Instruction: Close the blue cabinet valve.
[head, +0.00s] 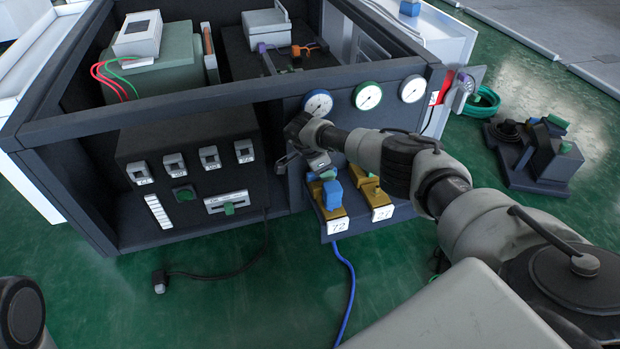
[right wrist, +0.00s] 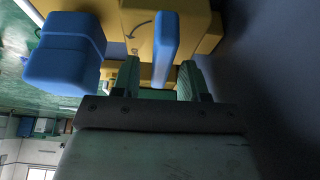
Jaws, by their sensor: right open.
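The cabinet valve labelled 72 has a yellow body (head: 330,211) and a blue part (head: 332,195), low on the cabinet front. In the right wrist view, a thin blue handle (right wrist: 166,38) stands on a yellow body (right wrist: 203,22), with a larger blue block (right wrist: 66,52) to its left. My right gripper (head: 325,174) is at this valve from above. Its green-padded fingers (right wrist: 160,78) are open, with the end of the blue handle between them and gaps on both sides. My left gripper is not in view.
A second yellow valve (head: 377,198), labelled 27, sits close to the right. Three gauges (head: 369,95) are above, behind my arm. A blue hose (head: 351,285) and a black cable (head: 215,276) lie on the green floor. A dark device (head: 540,155) stands at the right.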

